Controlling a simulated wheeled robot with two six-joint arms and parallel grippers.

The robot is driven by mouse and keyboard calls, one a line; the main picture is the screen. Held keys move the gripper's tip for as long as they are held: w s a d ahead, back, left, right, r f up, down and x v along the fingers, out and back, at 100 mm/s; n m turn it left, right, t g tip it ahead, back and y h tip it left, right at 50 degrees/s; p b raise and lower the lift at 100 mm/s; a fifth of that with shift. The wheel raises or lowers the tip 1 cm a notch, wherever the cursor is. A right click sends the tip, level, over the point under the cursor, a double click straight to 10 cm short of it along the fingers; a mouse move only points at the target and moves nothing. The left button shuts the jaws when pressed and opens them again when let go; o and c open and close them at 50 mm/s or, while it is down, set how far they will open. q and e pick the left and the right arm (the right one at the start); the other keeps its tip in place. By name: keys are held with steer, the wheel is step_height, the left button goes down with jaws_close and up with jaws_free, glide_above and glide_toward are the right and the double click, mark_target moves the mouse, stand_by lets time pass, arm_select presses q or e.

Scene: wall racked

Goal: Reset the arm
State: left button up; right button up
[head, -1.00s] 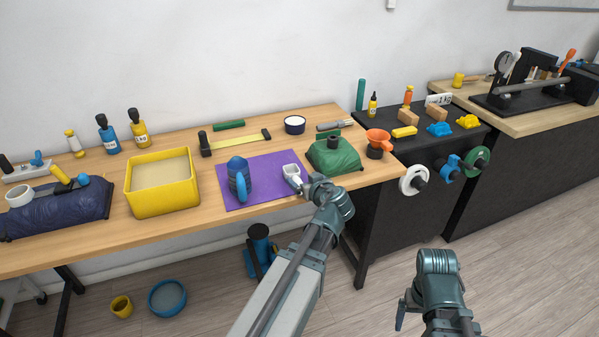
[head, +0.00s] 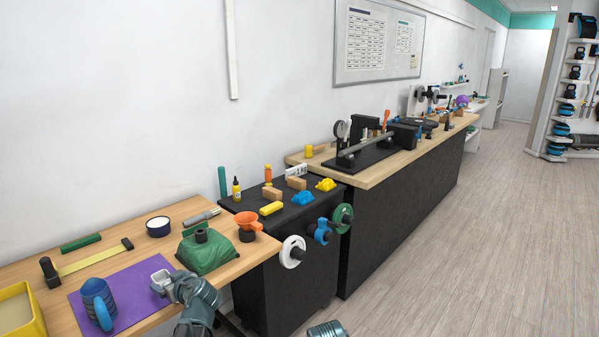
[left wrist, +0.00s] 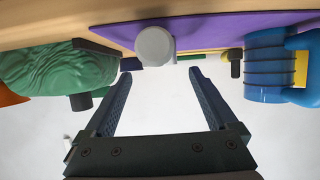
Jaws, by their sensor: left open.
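My left gripper (head: 172,284) is over the right part of the purple mat (head: 128,280) on the wooden bench. In the left wrist view its two jaws (left wrist: 160,78) stand wide apart with nothing between them. A small white piece (head: 158,279) sits on the mat close to the gripper; it also shows in the left wrist view (left wrist: 155,46), beyond the fingertips. Only a rounded part of my right arm shows at the bottom edge of the head view; its gripper is out of view.
A blue mug (head: 97,300) stands on the mat, left of the gripper. A green bag (head: 207,254) and orange funnel (head: 249,222) stand to the right. A yellow bin (head: 20,312) is at far left. A black cabinet (head: 265,290) adjoins the bench. Open floor (head: 455,270) lies right.

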mark_target(163, 278)
arm_select(q)
steer(key=b+x, duration=0.1)
steer(key=x, duration=0.4)
steer(key=shift+w+a+f+b, duration=0.1)
steer(key=shift+a+f+b, duration=0.05)
steer(key=shift+b, duration=0.25)
